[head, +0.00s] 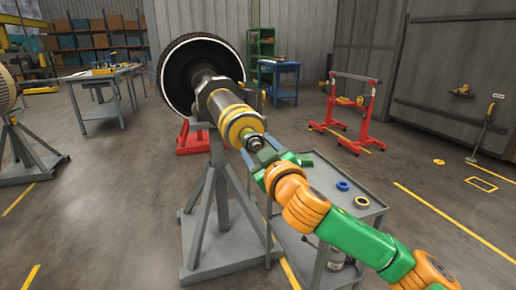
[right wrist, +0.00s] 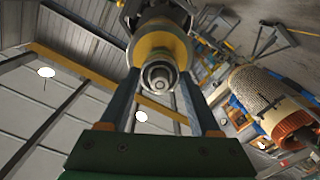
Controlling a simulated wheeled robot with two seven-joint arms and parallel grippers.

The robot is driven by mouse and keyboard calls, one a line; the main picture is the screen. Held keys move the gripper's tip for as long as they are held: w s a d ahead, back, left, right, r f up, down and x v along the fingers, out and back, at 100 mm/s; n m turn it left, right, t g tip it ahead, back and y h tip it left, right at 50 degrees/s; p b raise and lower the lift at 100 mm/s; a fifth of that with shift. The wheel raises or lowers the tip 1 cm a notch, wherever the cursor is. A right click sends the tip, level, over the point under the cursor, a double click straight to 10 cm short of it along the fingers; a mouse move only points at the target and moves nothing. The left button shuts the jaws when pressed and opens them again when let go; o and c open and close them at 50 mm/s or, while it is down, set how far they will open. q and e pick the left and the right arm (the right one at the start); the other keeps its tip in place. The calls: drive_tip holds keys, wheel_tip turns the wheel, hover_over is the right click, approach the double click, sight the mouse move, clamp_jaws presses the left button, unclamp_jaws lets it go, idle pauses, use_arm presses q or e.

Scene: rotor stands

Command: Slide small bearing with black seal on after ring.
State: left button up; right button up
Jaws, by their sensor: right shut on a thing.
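The rotor shaft (head: 219,101) lies level on a grey stand, with a wide yellow ring (head: 237,122) near its close end. My right gripper (head: 262,153) is at that end, its fingers on either side of the shaft tip. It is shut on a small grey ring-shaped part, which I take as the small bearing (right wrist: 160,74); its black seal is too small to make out. In the right wrist view, the bearing is lined up with the shaft, in front of the yellow ring (right wrist: 160,47). Whether it is around the shaft or just before its tip I cannot tell. My left gripper is out of view.
The grey stand (head: 217,205) has splayed legs.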

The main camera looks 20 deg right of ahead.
drive_tip(key=shift+w, duration=0.4)
drive_tip(key=o, duration=1.3)
drive_tip(key=shift+o, duration=0.3)
drive_tip(key=shift+s, duration=0.1)
drive_tip(key=shift+s, duration=2.1)
drive_tip(key=s, duration=0.4)
drive_tip(key=shift+s+d, duration=0.15)
drive_tip(key=shift+s, duration=0.2)
